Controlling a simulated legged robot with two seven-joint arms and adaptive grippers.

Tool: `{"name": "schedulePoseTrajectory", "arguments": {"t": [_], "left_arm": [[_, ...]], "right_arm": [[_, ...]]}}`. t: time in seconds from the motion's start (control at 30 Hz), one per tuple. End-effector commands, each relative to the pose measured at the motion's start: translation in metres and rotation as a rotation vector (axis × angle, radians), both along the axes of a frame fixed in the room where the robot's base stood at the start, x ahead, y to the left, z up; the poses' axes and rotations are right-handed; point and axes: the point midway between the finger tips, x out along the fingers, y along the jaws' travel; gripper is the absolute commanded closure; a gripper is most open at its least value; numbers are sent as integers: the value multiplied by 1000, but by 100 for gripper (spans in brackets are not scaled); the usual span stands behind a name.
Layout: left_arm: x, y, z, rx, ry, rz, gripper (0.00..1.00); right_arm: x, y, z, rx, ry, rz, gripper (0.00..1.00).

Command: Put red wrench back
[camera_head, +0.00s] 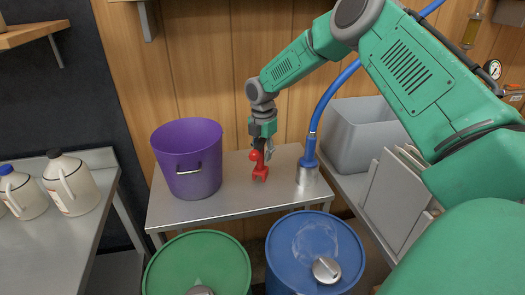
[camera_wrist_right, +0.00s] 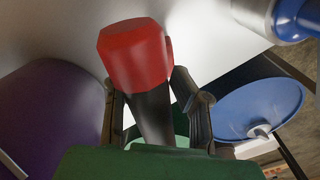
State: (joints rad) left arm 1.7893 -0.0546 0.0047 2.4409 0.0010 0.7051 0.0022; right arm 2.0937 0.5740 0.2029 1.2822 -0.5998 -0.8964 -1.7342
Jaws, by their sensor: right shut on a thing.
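The red wrench (camera_head: 260,172) is at the middle of the metal table, between the purple bucket and the blue hose fitting. My right gripper (camera_head: 262,143) comes down from above and is shut on it. In the right wrist view the red end of the wrench (camera_wrist_right: 136,54) and its dark part show between the two fingers of my right gripper (camera_wrist_right: 158,112). The red end points down in the head view. I cannot tell whether it touches the table top. My left gripper is not in view.
The purple bucket (camera_head: 188,158) stands left on the metal table (camera_head: 226,201). A blue hose fitting (camera_head: 307,172) stands right. A grey bin (camera_head: 358,132) is farther right. Green (camera_head: 198,262) and blue (camera_head: 313,248) drums stand in front. Jugs (camera_head: 70,184) stand on the left counter.

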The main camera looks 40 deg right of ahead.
Motion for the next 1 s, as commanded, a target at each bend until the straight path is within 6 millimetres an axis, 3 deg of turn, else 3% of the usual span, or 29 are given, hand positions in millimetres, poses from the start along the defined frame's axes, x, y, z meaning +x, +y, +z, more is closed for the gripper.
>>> {"name": "schedulePoseTrajectory", "arguments": {"t": [0.83,0.87,0.9,0.93,1.0], "left_arm": [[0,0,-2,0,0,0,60],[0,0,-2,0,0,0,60],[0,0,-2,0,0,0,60],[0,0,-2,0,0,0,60],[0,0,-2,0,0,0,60]], "right_arm": [[0,0,-14,0,-3,0,100],[0,0,-14,0,-2,0,76],[0,0,-14,0,-2,0,62],[0,0,-14,0,-2,0,55],[0,0,-14,0,-2,0,55]]}}
